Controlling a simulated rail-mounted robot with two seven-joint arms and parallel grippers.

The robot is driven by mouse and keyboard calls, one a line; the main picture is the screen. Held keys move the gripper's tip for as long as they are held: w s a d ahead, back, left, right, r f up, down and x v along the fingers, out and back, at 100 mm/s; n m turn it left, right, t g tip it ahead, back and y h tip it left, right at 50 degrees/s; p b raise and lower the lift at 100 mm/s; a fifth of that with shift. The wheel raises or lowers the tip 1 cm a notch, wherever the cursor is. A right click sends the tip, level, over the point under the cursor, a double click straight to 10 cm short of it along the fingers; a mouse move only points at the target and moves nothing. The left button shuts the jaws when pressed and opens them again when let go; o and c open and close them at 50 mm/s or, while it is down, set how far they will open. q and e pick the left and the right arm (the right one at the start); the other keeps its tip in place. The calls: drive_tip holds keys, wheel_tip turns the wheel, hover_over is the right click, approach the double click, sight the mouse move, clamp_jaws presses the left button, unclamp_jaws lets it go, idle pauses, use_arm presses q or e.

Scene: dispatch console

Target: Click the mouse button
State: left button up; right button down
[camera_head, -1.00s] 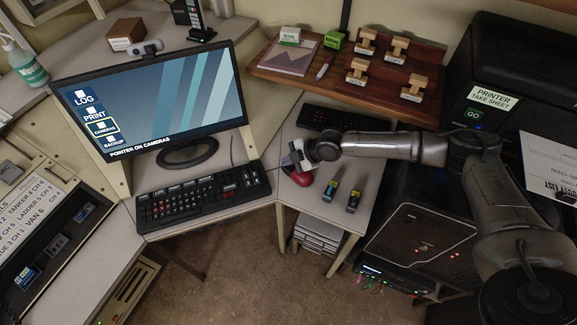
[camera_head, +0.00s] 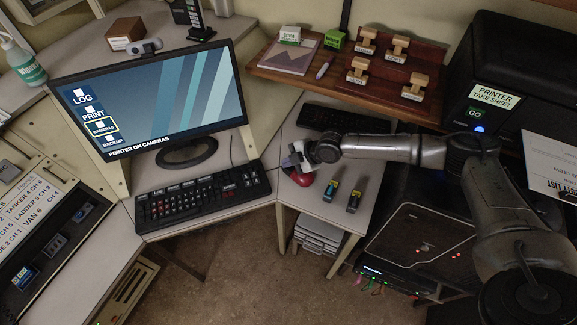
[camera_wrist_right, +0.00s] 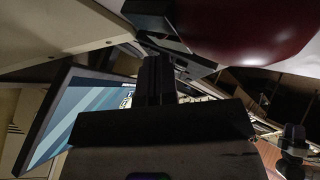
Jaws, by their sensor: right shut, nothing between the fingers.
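The red mouse (camera_head: 301,177) lies on the small desk to the right of the keyboard. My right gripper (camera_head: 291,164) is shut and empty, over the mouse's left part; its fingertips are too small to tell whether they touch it. In the right wrist view the mouse (camera_wrist_right: 245,25) fills the top right as a dark red curve, close to the dark gripper fingers (camera_wrist_right: 153,78). The monitor (camera_head: 155,98) shows LOG, PRINT, CAMERAS and BACKUP icons, with CAMERAS framed in yellow and the words "POINTER ON CAMERAS". My left gripper is not in view.
A black keyboard (camera_head: 203,198) lies left of the mouse. Two small upright items (camera_head: 342,196) stand close to its right. A dark keypad (camera_head: 333,117) is behind it. A wooden board with stamps (camera_head: 345,75) is at the back. The printer (camera_head: 520,75) stands at the right.

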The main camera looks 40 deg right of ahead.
sight(289, 168)
drive_tip(key=shift+f, duration=0.25)
idle(0.4)
drive_tip(key=shift+r, duration=0.1)
drive_tip(key=shift+r+p, duration=0.55)
drive_tip(key=shift+r, duration=0.1)
drive_tip(key=shift+r, duration=0.1)
drive_tip(key=shift+r+p, duration=2)
drive_tip(key=shift+r, duration=0.4)
